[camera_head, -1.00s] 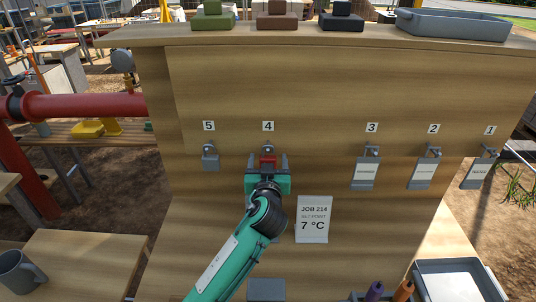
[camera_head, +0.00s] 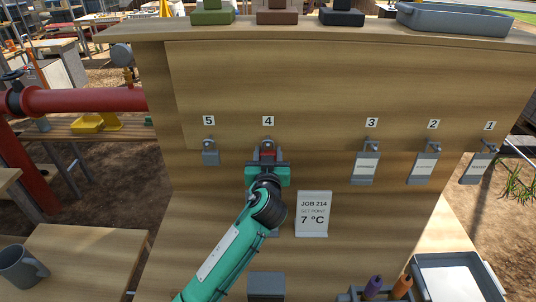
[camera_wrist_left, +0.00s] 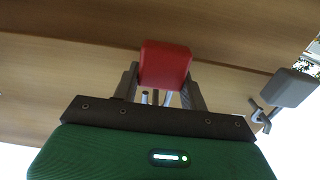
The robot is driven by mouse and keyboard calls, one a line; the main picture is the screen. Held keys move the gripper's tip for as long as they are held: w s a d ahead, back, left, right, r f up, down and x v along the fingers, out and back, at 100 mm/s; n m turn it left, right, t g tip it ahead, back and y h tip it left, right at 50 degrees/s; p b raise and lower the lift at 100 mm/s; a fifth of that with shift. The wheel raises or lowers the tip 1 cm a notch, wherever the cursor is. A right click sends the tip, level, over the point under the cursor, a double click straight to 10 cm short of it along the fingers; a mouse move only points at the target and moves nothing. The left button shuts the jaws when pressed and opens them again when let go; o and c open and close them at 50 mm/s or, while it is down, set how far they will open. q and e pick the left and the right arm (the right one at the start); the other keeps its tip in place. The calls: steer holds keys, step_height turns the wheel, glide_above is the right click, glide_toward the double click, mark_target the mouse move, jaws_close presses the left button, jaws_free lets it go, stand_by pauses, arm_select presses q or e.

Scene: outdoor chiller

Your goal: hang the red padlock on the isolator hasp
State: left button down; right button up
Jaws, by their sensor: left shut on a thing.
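The red padlock (camera_head: 267,154) is at the peg under label 4 on the wooden board, between the fingers of my left gripper (camera_head: 267,160). In the left wrist view the padlock (camera_wrist_left: 165,65) shows as a red block, with a grey finger on either side. My left gripper is shut on it. The shackle is mostly hidden, so I cannot tell whether it is still around the peg. I cannot make out the isolator hasp for sure in these views. My right gripper is not in view.
A grey padlock (camera_head: 210,157) hangs under label 5, close left of my gripper. A job card (camera_head: 313,214) stands below right. A red pipe (camera_head: 85,102) is at left.

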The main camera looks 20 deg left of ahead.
arm_select(q)
steer(key=shift+r, duration=0.15)
steer(key=shift+r+p, duration=0.45)
steer(key=shift+r, duration=0.25)
steer(key=v, duration=0.6)
steer(key=shift+b, duration=0.35)
steer(key=c, duration=1.4)
jaws_free()
steer(key=shift+c, duration=0.2)
jaws_close()
